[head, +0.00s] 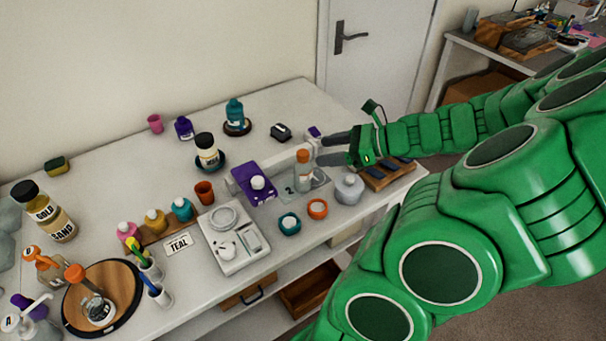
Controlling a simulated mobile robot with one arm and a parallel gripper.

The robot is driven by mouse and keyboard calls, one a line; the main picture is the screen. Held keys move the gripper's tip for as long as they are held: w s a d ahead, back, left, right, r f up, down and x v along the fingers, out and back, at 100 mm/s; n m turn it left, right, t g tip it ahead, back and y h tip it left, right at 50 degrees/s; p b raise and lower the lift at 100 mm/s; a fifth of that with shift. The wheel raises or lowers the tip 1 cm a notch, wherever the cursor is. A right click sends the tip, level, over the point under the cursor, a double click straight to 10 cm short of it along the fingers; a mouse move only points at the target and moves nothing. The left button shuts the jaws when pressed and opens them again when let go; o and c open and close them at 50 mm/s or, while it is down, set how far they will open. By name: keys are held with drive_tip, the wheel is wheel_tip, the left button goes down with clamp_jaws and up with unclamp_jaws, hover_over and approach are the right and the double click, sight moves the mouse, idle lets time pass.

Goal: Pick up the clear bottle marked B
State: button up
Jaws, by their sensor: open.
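No letter B is readable in the head view, so I cannot tell for sure which bottle is marked B. A small clear bottle with an orange cap (303,172) stands upright by a grey plate marked 2 (318,181). My gripper (320,150) is open, its two grey fingers pointing left, just right of this bottle's cap. Nothing shows between the fingers, and I cannot tell whether they touch the bottle.
A round grey container (349,189), an orange-rimmed cup (317,208) and a teal-rimmed cup (289,222) stand near the front edge. A purple scale-like device (252,180) and a white scale (232,247) lie left. The back left tabletop is mostly clear.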

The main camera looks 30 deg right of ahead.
sight(303, 152)
drive_tip(key=shift+w+f, duration=0.2)
drive_tip(key=shift+x, duration=3.55)
drive_tip(key=shift+d, duration=0.1)
clamp_jaws()
